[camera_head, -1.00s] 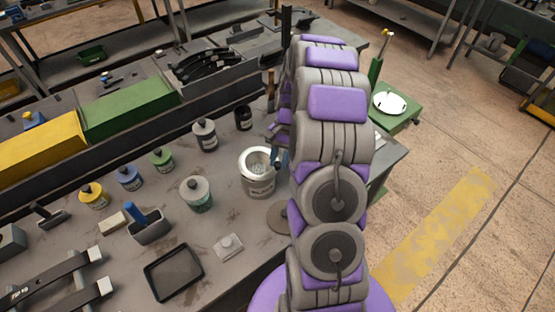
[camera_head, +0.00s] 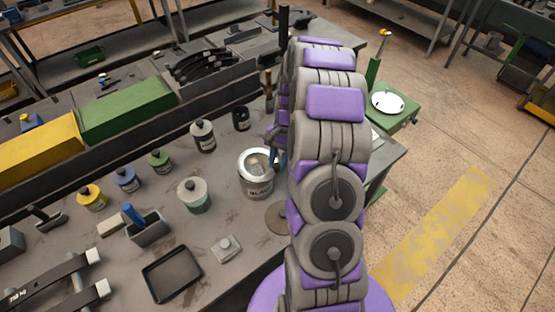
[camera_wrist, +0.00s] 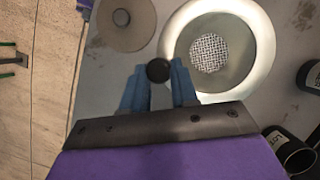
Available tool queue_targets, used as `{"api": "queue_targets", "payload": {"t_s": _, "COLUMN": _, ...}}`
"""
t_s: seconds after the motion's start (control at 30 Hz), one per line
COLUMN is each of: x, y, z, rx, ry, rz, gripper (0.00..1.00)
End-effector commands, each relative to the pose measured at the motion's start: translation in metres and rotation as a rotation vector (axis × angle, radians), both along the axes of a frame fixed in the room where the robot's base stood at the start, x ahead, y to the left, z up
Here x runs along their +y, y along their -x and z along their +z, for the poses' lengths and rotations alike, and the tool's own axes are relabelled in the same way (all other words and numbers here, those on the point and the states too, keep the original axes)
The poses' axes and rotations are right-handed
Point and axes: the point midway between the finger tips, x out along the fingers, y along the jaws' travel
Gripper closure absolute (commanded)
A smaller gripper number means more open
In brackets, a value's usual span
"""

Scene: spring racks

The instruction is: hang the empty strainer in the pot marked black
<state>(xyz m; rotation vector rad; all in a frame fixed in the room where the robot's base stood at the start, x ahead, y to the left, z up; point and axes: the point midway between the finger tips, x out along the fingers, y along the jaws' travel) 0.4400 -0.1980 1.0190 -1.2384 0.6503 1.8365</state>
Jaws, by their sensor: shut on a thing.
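A pale metal pot (camera_head: 256,187) stands on the bench just left of my arm, with a dark label that appears to read "BLACK", partly blurred. Its wide bright rim shows in the wrist view (camera_wrist: 262,48). The strainer's round mesh (camera_wrist: 208,52) lies within the pot's mouth and looks empty. My gripper (camera_wrist: 158,78) has blue fingers shut around a dark round knob, which looks like the end of the strainer's handle, beside the rim. Whether the strainer rests on the rim is hidden. In the head view, my arm covers most of the gripper.
A round lid (camera_wrist: 126,24) with a dark knob lies near the pot. A dark cup (camera_head: 241,118) stands behind it, and a green-labelled jar (camera_head: 194,196) to its left. Several small bottles, a black tray (camera_head: 172,274) and a small block (camera_head: 226,248) occupy the bench.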

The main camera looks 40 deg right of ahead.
Motion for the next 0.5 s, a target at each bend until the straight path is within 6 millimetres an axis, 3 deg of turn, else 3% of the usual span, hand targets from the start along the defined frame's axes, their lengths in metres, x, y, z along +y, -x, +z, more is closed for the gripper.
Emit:
{"api": "queue_targets", "payload": {"t_s": 0.03, "x": 0.0001, "y": 0.0001, "z": -0.0008, "rx": 0.0, "ry": 0.0, "rz": 0.0, "gripper": 1.0}}
{"api": "queue_targets", "payload": {"t_s": 0.07, "x": 0.0001, "y": 0.0001, "z": -0.0008, "rx": 0.0, "ry": 0.0, "rz": 0.0, "gripper": 0.7}}
{"api": "queue_targets", "payload": {"t_s": 0.33, "x": 0.0006, "y": 0.0, "z": -0.0005, "rx": 0.001, "ry": 0.001, "rz": 0.0, "gripper": 0.44}}
{"api": "queue_targets", "payload": {"t_s": 0.5, "x": 0.0006, "y": -0.0001, "z": -0.0007, "rx": 0.001, "ry": 0.001, "rz": 0.0, "gripper": 0.42}}
